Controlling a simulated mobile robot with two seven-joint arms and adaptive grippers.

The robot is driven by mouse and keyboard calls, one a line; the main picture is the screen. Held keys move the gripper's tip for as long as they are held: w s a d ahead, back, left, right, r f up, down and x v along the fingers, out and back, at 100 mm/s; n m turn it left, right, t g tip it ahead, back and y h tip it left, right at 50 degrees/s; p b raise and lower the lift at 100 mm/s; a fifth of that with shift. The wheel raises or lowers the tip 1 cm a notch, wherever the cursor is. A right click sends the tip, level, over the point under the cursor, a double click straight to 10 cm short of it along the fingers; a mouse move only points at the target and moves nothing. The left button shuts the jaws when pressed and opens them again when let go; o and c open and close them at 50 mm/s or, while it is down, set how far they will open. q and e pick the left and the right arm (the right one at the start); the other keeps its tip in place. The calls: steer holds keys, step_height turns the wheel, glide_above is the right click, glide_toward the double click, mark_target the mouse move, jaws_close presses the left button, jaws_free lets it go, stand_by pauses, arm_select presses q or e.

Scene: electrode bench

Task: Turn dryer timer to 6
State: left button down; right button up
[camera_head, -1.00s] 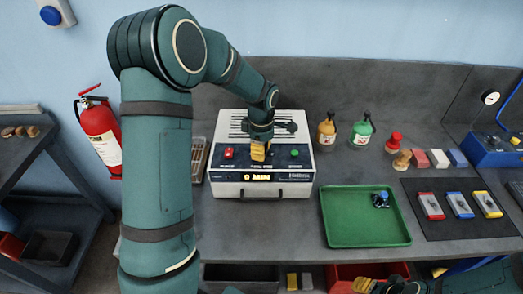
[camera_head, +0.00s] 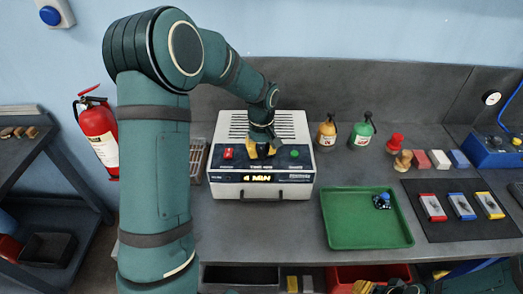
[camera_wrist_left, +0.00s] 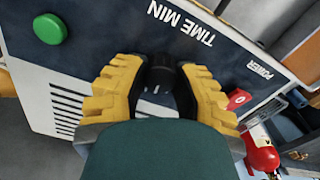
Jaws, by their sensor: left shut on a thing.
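The dryer (camera_head: 228,190) is a white box with a dark control panel, standing on the bench. Its lit display (camera_head: 258,178) appears to read 4 MIN. A black timer knob (camera_wrist_left: 160,74) sits by the TIME MIN label in the left wrist view. My left gripper (camera_head: 263,150) reaches down onto the panel, and its yellow fingers, also in the left wrist view (camera_wrist_left: 160,85), are shut on the knob from both sides. The knob is hidden in the head view. My right gripper (camera_head: 368,287) shows only partly at the bottom edge.
A red switch (camera_head: 227,153) and a green button (camera_head: 294,154) flank the knob. A green tray (camera_head: 350,235) lies to the right of the dryer. Two bottles (camera_head: 327,131) (camera_head: 362,131) stand behind the tray. Bare bench lies in front of the dryer.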

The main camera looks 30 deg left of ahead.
mark_target(261, 150)
arm_select(q)
steer(key=m, duration=0.4)
steer(key=shift+m, duration=2.6)
steer(key=c, duration=0.6)
jaws_free()
steer(key=shift+r, duration=0.1)
step_height(261, 150, up, 12)
steer(key=shift+f, duration=0.1)
